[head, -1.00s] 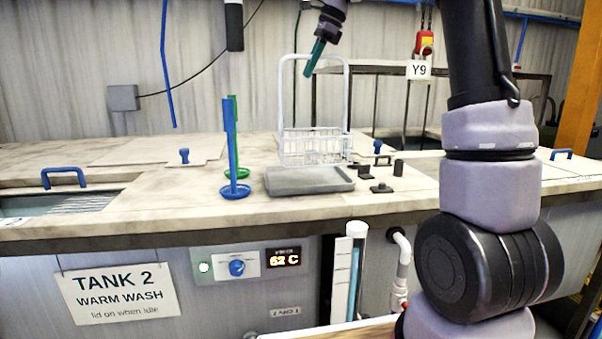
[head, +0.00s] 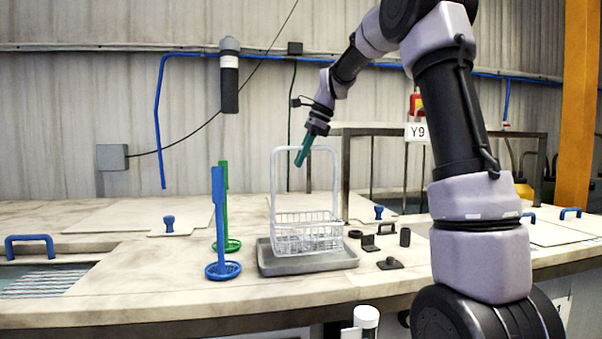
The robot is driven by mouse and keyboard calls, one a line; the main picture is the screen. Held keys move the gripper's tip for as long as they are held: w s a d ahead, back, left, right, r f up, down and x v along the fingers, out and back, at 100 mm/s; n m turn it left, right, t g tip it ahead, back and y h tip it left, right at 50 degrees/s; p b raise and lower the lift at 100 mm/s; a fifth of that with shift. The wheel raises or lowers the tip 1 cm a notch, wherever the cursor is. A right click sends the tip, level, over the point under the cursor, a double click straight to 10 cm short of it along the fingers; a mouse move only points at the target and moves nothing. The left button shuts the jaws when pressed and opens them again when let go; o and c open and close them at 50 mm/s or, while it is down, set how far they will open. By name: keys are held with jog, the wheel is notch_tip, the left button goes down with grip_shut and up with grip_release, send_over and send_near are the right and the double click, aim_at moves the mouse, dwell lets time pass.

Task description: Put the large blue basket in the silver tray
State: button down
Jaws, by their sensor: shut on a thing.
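My gripper (head: 303,153), with teal fingers, is shut on the top of the tall handle of a white wire basket (head: 308,232). The basket is upright over the grey, silver-like tray (head: 350,262) and looks to be down inside its rim; I cannot tell whether it touches the tray floor. A blue dipping basket (head: 219,225) with a tall upright handle and a small round base stands on the counter left of the tray. A green one (head: 226,200) of the same form stands just behind it.
Small dark fittings (head: 390,263) lie right of the tray. A lid with a blue knob (head: 169,224) lies at the back left. An open tank (head: 45,282) is at far left, with a blue handle (head: 29,240) behind it. The front-left counter is clear.

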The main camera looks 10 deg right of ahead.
jog(key=shift+f, duration=1.55)
jog(key=c, duration=0.8)
grip_release()
jog(key=shift+f, duration=0.1)
jog(key=shift+c, duration=0.2)
jog(key=v, duration=1.1)
jog(key=s+r+n+t, duration=0.1)
jog(key=s+n, duration=0.3)
jog(key=s, duration=0.5)
jog(key=s+d+f+n+t+h, duration=0.1)
jog(key=s+f+n, duration=0.3)
jog(key=s, duration=0.6)
jog(key=s+d+f+n+t+h, duration=0.1)
jog(key=s+f+n+t, duration=0.2)
jog(key=s+f+n, duration=0.2)
jog(key=s+f, duration=0.2)
jog(key=s, duration=0.2)
jog(key=shift+s+d+n+h, duration=0.25)
jog(key=shift+s+n+h, duration=0.05)
jog(key=shift+s, duration=0.05)
